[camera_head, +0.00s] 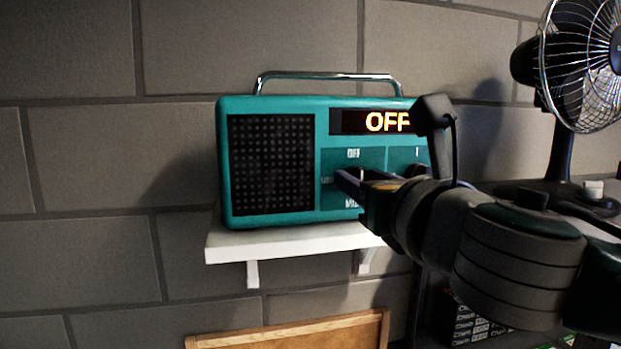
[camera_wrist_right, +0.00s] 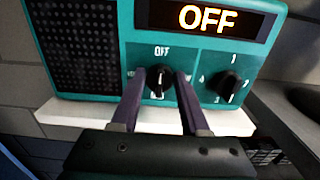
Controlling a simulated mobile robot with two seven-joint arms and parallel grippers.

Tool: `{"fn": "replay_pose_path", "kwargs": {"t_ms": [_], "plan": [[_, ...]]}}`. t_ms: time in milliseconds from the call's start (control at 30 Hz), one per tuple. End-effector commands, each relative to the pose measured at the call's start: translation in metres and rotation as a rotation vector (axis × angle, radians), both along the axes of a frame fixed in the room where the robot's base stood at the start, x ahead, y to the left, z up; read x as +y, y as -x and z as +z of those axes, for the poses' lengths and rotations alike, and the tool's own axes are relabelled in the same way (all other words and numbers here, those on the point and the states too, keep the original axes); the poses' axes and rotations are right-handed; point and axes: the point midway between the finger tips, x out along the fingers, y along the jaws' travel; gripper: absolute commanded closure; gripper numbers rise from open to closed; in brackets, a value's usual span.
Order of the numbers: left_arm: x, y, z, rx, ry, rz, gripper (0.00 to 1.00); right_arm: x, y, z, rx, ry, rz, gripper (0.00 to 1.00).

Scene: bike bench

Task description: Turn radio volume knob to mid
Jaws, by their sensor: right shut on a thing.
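A teal radio (camera_head: 222,165) with a chrome handle and a dark speaker grille stands on a white wall shelf (camera_head: 290,241). Its display (camera_head: 385,121) reads OFF, also in the right wrist view (camera_wrist_right: 207,19). My right gripper (camera_head: 352,180) reaches the radio's front from the right. In the right wrist view its two fingers are shut on the left black knob (camera_wrist_right: 159,84), under the OFF label. The knob's white mark points up. A second black knob (camera_wrist_right: 229,85) with numbers around it sits to the right, apart from the fingers. My left gripper is not in view.
A desk fan (camera_head: 582,60) stands on a dark surface at the right. A wooden-framed board (camera_head: 290,333) is below the shelf. Dark boxes (camera_head: 475,322) sit at the lower right. The grey block wall left of the radio is clear.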

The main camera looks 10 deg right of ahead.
Motion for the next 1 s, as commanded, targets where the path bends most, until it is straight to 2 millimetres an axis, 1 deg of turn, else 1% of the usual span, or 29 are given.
{"fn": "replay_pose_path", "kwargs": {"t_ms": [167, 367, 1000], "plan": [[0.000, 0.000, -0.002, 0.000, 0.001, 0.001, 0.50, 0.000, 0.000, -0.001, 0.001, -0.036, 0.000, 1.00], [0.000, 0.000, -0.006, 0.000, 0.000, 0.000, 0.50, -0.001, 0.000, -0.001, 0.005, -0.144, -0.001, 1.00], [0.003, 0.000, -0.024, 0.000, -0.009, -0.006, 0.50, -0.004, 0.000, -0.003, 0.024, -0.736, -0.001, 1.00]]}}
